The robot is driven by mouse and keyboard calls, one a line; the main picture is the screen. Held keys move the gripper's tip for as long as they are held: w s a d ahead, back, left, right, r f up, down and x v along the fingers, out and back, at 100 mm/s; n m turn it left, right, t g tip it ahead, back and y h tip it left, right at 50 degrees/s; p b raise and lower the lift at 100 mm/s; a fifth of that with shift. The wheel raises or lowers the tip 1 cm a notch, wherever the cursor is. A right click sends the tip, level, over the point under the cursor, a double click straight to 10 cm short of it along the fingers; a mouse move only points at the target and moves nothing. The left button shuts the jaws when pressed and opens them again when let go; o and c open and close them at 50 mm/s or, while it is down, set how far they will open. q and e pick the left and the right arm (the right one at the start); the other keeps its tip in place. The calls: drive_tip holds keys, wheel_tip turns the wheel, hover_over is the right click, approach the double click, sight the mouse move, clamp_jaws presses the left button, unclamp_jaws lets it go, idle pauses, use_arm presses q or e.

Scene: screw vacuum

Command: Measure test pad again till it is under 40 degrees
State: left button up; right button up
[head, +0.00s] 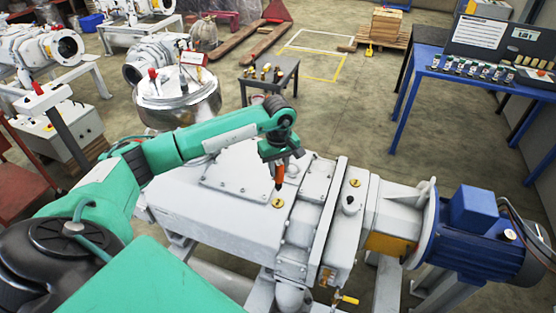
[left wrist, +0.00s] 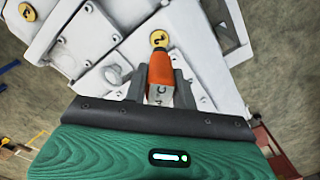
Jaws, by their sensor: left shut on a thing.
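My left gripper (head: 279,162) is shut on an orange and dark probe (head: 279,178) and points it down over the pump's grey top. In the left wrist view the probe (left wrist: 161,70) sits between the fingers, with a small display showing "°C" and a partly hidden figure. A round yellow test pad (head: 278,203) lies just below the tip; it also shows in the left wrist view (left wrist: 158,39), marked with a digit. I cannot tell whether the tip touches it. A second yellow pad (head: 355,183) is further right, also in the left wrist view (left wrist: 27,11). My right gripper is out of view.
The grey pump (head: 215,215) joins a blue motor (head: 485,235) at right. A steel vessel (head: 178,105) stands behind my left arm. A small dark table (head: 270,82) and a blue bench (head: 440,62) with instruments stand further back. Open floor lies between them.

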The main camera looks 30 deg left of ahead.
sight(278, 181)
use_arm(q)
drive_tip(key=shift+w+a+r, duration=0.15)
drive_tip(key=shift+a, duration=0.1)
drive_tip(key=shift+a+f, duration=0.1)
drive_tip(key=shift+f, duration=0.4)
drive_tip(key=shift+f+b, duration=0.4)
drive_tip(key=shift+f, duration=0.25)
wheel_tip(278, 181, down, 3)
drive_tip(key=shift+r+b, duration=0.15)
drive_tip(key=shift+b, duration=0.25)
drive_tip(key=shift+f, duration=0.5)
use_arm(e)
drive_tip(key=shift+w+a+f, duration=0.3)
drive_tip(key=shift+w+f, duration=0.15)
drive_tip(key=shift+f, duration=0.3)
use_arm(q)
drive_tip(key=shift+f+b, duration=0.3)
drive_tip(key=shift+b, duration=0.05)
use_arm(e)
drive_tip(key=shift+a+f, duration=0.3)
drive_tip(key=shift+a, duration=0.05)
use_arm(q)
drive_tip(key=shift+f, duration=0.15)
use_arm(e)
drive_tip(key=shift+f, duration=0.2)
